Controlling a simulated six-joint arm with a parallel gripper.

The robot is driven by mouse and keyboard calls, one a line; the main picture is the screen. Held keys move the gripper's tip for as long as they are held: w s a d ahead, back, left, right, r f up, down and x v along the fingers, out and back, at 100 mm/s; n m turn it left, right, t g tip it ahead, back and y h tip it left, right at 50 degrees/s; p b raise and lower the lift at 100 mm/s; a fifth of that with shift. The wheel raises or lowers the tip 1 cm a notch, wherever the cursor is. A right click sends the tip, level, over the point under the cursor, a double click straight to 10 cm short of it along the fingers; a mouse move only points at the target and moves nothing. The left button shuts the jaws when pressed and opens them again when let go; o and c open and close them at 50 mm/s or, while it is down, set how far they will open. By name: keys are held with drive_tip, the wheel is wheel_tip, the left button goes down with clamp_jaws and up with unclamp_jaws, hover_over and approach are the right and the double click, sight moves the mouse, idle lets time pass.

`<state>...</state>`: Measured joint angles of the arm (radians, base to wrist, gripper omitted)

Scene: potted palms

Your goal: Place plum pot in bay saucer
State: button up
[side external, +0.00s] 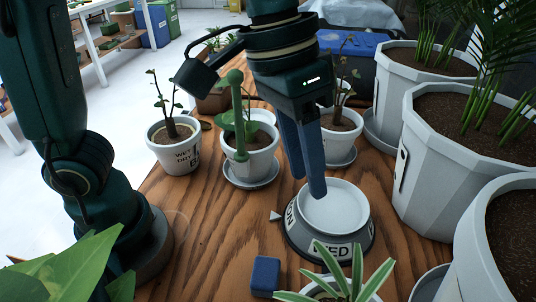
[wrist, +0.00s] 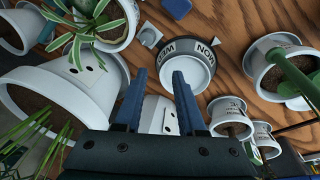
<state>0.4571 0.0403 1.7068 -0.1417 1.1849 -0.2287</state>
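My gripper (side external: 308,185) points down with two blue fingers, just left of and over the edge of a round white dish (side external: 335,206) on a lettered grey base. The fingers stand apart with nothing between them in the wrist view (wrist: 158,78). The dish is empty. A white pot with a leafy twig plant and "WET DRY" lettering (side external: 174,156) stands at the left. A white pot with a green rod (side external: 250,164) stands in a saucer (side external: 252,180). Another twig-plant pot (side external: 341,143) sits in a saucer behind my fingers. I cannot tell which is the plum pot or the bay saucer.
Large faceted white planters with palms (side external: 424,190) crowd the right side. A blue block (side external: 265,274) and a spiky-leaved plant (side external: 345,280) are at the front. A blue bin (side external: 352,65) stands behind. Bare wood (side external: 205,235) lies left of the dish.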

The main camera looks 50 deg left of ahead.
drive_tip(key=m+g, duration=0.2)
hover_over(320, 283)
drive_tip(key=a, duration=0.1)
drive_tip(key=a+x, duration=0.1)
drive_tip(key=x, duration=0.4)
drive_tip(key=shift+y, duration=0.4)
drive_tip(key=shift+w+d+f, duration=0.1)
drive_tip(key=shift+d+f, duration=0.05)
drive_tip(key=shift+f, duration=1.2)
drive_tip(key=shift+w+d+f, duration=0.1)
drive_tip(key=shift+d+f, duration=0.1)
drive_tip(key=shift+f, duration=1.1)
clamp_jaws()
drive_tip(key=shift+r, duration=0.1)
